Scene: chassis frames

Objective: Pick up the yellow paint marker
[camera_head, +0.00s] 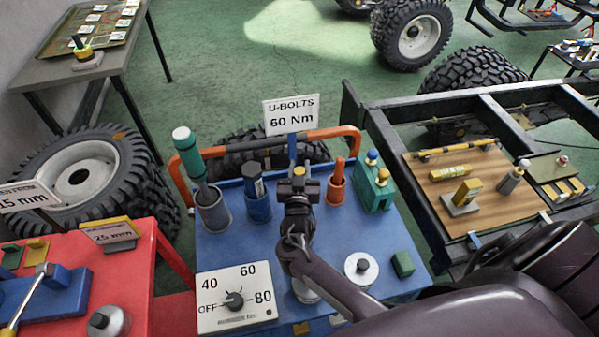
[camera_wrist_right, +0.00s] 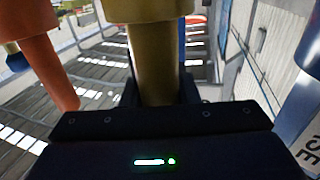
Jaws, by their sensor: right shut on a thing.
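The yellow marker (camera_wrist_right: 152,55) stands between the jaws of my right gripper in the right wrist view, its wide upper part above a narrower shaft. In the head view only its small yellow top (camera_head: 299,171) shows, above the dark right gripper (camera_head: 298,188). The right gripper is shut on it. The gripper and forearm hide the marker's lower part, so I cannot tell whether it still stands in a holder. My left gripper is not in view.
A teal block (camera_head: 372,190), a dial panel (camera_head: 236,298) and an orange rail (camera_head: 225,150) are also near.

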